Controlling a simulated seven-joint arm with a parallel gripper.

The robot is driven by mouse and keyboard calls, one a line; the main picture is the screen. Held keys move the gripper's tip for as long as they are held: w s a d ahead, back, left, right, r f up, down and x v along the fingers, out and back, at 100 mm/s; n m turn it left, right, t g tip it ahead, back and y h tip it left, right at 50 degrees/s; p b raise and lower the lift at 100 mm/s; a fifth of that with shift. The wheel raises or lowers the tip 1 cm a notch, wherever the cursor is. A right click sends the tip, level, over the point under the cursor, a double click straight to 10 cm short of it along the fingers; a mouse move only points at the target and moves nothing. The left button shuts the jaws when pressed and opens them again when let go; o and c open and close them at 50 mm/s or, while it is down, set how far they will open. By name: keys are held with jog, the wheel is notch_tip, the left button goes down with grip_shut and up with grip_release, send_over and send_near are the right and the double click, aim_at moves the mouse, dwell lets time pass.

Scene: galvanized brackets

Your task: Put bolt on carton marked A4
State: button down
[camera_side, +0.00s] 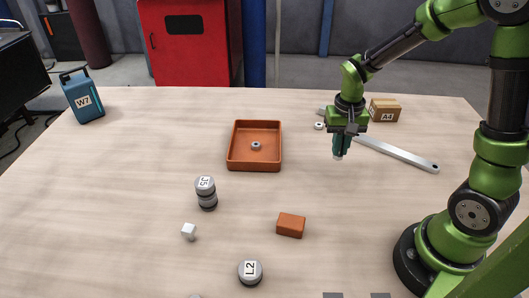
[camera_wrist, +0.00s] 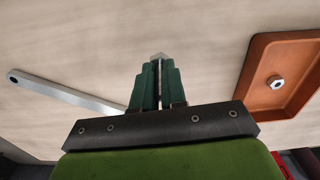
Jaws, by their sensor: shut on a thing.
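My gripper (camera_side: 340,152) is shut and points down above the table, right of the orange tray. A small pale grey piece, which looks like the bolt (camera_side: 338,158), shows at its fingertips. The tip of this piece also shows between the green fingers in the wrist view (camera_wrist: 159,56); the fingers hide the rest. The brown carton marked A4 (camera_side: 384,111) stands on the table behind and to the right of my gripper. The carton is not seen in the wrist view.
The orange tray (camera_side: 231,154) holds a grey hex piece (camera_side: 256,146). A long flat metal bar (camera_side: 402,154) lies between my gripper and my base, with a small round pale part (camera_side: 319,126) behind.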

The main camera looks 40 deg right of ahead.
jog(key=s+d+r+m, duration=0.3)
jog(key=d+m, duration=0.2)
jog(key=d, duration=0.7)
jog(key=s+d+r+m, duration=0.2)
jog(key=d+m, duration=0.3)
jog(key=d, duration=0.8)
send_over(386, 103)
jog(key=shift+d+f, duration=0.1)
jog(key=shift+f, duration=2.2)
jog(key=c, duration=1.6)
grip_release()
jog(key=shift+f, duration=0.2)
jog(key=shift+c, duration=0.2)
jog(key=o, duration=0.5)
jog(key=shift+c, duration=0.2)
